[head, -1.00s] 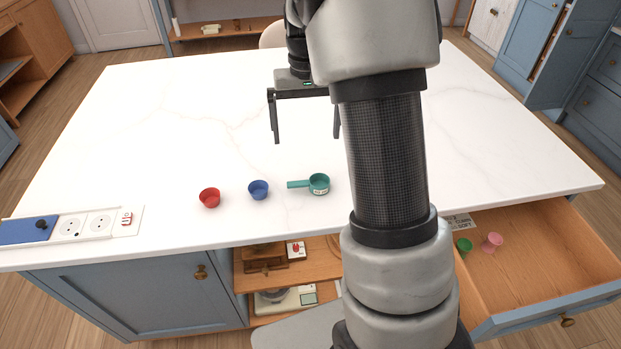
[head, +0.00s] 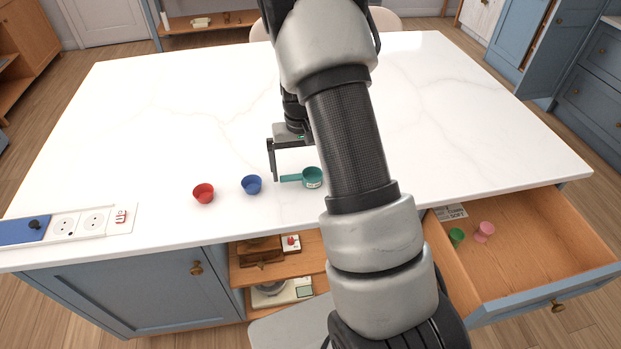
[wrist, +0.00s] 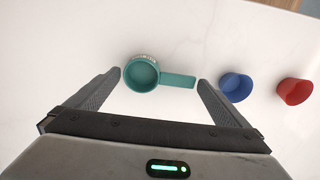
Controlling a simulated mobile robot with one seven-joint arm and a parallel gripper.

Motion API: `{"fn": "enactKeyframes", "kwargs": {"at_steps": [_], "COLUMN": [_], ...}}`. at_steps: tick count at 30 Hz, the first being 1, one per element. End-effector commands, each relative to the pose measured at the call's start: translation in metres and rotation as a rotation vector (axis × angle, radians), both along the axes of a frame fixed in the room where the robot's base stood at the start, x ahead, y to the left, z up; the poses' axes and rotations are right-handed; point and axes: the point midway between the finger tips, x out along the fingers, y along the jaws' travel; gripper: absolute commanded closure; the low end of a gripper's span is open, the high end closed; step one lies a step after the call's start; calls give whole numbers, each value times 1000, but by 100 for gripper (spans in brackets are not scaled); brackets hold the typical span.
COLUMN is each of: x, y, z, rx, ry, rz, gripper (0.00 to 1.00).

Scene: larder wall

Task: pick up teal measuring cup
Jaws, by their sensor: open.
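The teal measuring cup (head: 313,177) stands upright on the white countertop, its handle pointing left in the head view. In the wrist view the teal cup (wrist: 142,74) lies just beyond and between the fingertips, with its handle reaching toward the right finger. My gripper (wrist: 162,77) is open and empty, with one finger on each side of the cup and handle. In the head view one finger of my gripper shows near the handle's left end; the other is hidden behind my arm.
A blue cup (head: 251,184) and a red cup (head: 203,193) stand left of the teal one. A socket panel (head: 68,225) lies at the counter's left front. An open drawer (head: 530,245) at the right holds green and pink cups. The counter behind is clear.

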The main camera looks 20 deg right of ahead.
Motion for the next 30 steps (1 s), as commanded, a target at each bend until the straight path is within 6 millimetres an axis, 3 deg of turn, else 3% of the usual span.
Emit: {"fn": "enactKeyframes", "kwargs": {"at_steps": [8, 9, 14, 22, 26, 30], "x": [0, 0, 0, 0, 1, 2], "y": [0, 0, 0, 0, 0, 0], "z": [-7, -6, -6, -4, 10, 38], "rx": [0, 0, 0, 0, 0, 0], "ry": [0, 0, 0, -1, -4, -6], "rz": [0, 0, 0, 0, 0, 0], "gripper": [0, 2, 29, 31, 31, 31]}}
